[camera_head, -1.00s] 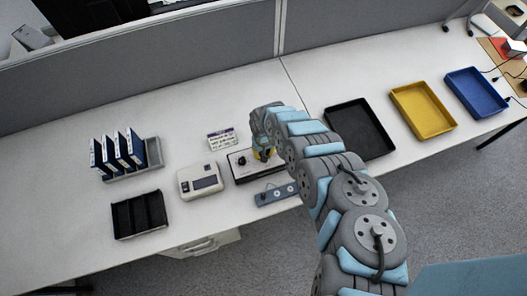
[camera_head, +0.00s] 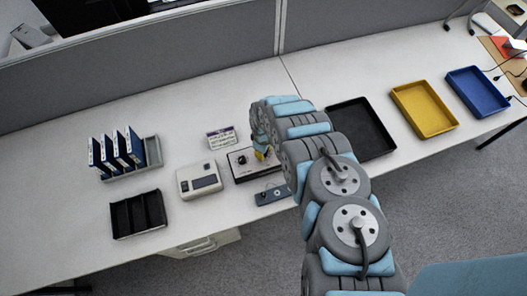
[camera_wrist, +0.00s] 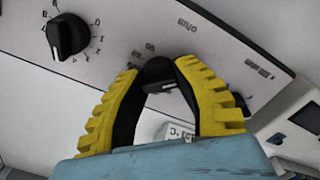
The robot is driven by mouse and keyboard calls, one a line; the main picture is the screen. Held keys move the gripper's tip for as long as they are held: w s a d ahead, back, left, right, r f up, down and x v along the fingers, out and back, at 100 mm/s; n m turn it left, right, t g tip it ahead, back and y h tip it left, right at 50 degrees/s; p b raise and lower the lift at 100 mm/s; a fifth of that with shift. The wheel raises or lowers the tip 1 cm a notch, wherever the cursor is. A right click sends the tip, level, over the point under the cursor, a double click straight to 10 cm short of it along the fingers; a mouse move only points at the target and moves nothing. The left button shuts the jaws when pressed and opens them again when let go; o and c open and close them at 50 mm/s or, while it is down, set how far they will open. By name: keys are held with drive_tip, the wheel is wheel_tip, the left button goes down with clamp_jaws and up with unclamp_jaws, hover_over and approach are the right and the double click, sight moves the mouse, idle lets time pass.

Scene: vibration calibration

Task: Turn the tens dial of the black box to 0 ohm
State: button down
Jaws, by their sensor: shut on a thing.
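The black box (camera_head: 240,175) sits on the table with a pale dial panel (camera_wrist: 225,50) on top. In the wrist view, a black dial (camera_wrist: 67,37) with a ring of printed marks is at the left and untouched. A second black dial (camera_wrist: 158,72) lies between the yellow fingers of my gripper (camera_wrist: 160,69). My gripper is shut on this second dial, and the fingers hide part of its scale. The printing is upside down and too blurred to read its setting. In the head view, my gripper (camera_head: 262,153) is over the box's right part, and my arm hides its right end.
A white meter (camera_head: 198,181) stands left of the box, a blue-grey device (camera_head: 270,196) in front, and a small label display (camera_head: 221,139) behind. Black (camera_head: 391,150), yellow (camera_head: 452,128) and blue (camera_head: 505,104) trays are to the right. A binder rack (camera_head: 153,150) and black organizer (camera_head: 163,205) are left.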

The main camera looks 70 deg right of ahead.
drive_tip(key=shift+f+n, duration=0.1)
drive_tip(key=shift+n, duration=0.3)
drive_tip(key=c, duration=0.7)
unclamp_jaws()
drive_tip(key=shift+w+d+r, duration=0.1)
drive_tip(key=shift+r, duration=5.9)
